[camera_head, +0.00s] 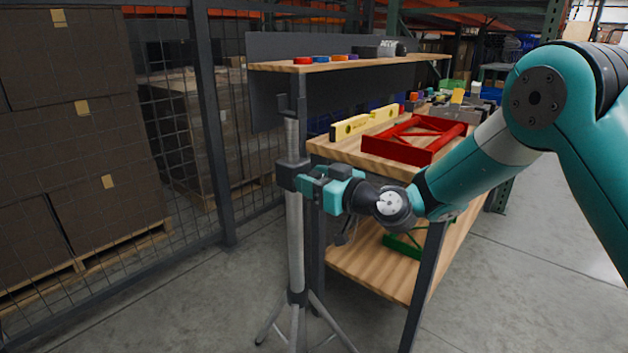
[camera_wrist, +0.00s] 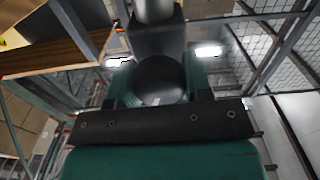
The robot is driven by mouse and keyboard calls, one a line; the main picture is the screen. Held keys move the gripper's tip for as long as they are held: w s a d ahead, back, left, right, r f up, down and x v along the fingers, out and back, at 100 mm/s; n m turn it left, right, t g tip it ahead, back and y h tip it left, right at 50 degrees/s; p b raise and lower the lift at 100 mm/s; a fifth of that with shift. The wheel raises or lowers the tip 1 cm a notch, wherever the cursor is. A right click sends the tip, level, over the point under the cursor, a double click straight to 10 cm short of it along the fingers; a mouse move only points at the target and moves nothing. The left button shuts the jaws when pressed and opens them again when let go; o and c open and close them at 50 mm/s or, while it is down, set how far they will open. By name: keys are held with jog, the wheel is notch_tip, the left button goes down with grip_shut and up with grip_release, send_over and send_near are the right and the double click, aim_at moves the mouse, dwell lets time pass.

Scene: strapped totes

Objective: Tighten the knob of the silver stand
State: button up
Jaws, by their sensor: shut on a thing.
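The silver stand (camera_head: 294,235) stands upright on splayed legs in front of the workbench, with a dark cradle on top. A dark collar (camera_head: 291,174) sits around its pole at mid-height; the collar also shows at the top of the wrist view (camera_wrist: 157,38). My gripper (camera_head: 309,180) reaches the collar from the right, level with it. In the wrist view the round dark knob (camera_wrist: 160,78) lies between the two teal fingers of my gripper (camera_wrist: 160,88), which are shut on it. In the head view the fingers hide the knob. I cannot tell how tight it is.
The wooden workbench (camera_head: 334,151) stands close behind and right of the stand, holding a red frame (camera_head: 412,138) and a yellow level (camera_head: 350,127). A mesh fence (camera_head: 205,130) and stacked boxes (camera_head: 75,130) are at left. The floor (camera_head: 190,300) left of the stand is clear.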

jog(key=m, duration=0.4)
jog(key=m+p, duration=0.1)
jog(key=m, duration=0.2)
jog(key=shift+w+d+m, duration=0.1)
jog(key=shift+m, duration=0.3)
jog(key=m+p, duration=0.1)
jog(key=m, duration=0.2)
jog(key=shift+m+p, duration=0.3)
jog(key=shift+p, duration=0.05)
jog(key=m+p, duration=0.2)
jog(key=m, duration=0.1)
jog(key=shift+m, duration=0.3)
jog(key=m+p, duration=0.2)
jog(key=m, duration=0.1)
jog(key=shift+m, duration=0.4)
jog(key=m+p, duration=0.3)
jog(key=m, duration=0.1)
jog(key=shift+f, duration=0.1)
jog(key=m+p, duration=0.2)
jog(key=m, duration=0.2)
jog(key=shift+f, duration=0.1)
jog(key=shift+f+m+p, duration=0.1)
jog(key=shift+m+p, duration=0.95)
jog(key=shift+m, duration=0.45)
jog(key=shift+f, duration=0.1)
